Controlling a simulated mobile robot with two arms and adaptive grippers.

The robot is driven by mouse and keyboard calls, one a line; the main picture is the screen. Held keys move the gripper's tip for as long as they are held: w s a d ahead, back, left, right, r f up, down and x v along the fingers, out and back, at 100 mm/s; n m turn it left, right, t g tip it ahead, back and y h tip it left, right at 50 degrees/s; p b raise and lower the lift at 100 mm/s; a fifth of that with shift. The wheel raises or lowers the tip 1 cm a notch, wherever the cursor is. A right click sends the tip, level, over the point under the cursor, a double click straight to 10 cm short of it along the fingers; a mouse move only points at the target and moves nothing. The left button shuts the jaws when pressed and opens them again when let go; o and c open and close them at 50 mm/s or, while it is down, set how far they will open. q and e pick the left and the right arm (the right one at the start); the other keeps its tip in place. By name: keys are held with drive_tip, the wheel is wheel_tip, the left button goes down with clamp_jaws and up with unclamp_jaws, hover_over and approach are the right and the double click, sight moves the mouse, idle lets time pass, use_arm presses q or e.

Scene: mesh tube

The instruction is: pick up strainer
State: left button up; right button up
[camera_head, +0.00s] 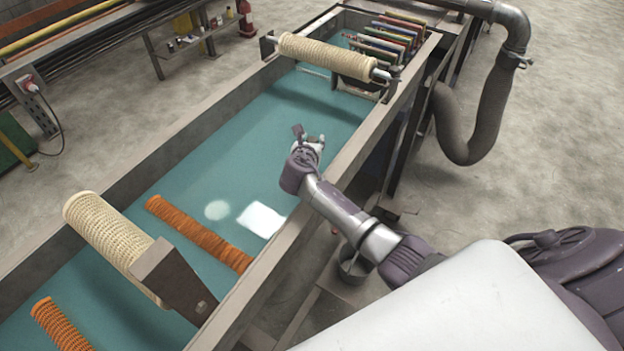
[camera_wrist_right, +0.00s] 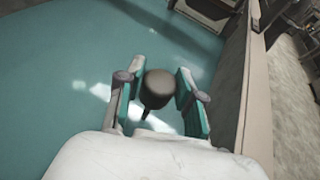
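My right gripper (camera_head: 308,143) is over the teal trough near its right wall. In the right wrist view its two fingers with teal pads (camera_wrist_right: 160,92) stand apart. A dark grey, rounded thing (camera_wrist_right: 158,85) with a short narrow tip shows between the pads. It may be the strainer, but I cannot tell for sure. A small gap shows on its left, and whether it touches the right pad is unclear. No strainer can be clearly made out in the head view. My left gripper is not in view.
The long trough (camera_head: 350,180) has raised walls. A cream mesh roller (camera_head: 325,56) spans its far end, near several coloured slats (camera_head: 385,40). Another cream roller (camera_head: 105,230) and orange mesh tubes (camera_head: 200,233) are at the near end. The trough's middle is clear.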

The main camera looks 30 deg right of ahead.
clamp_jaws()
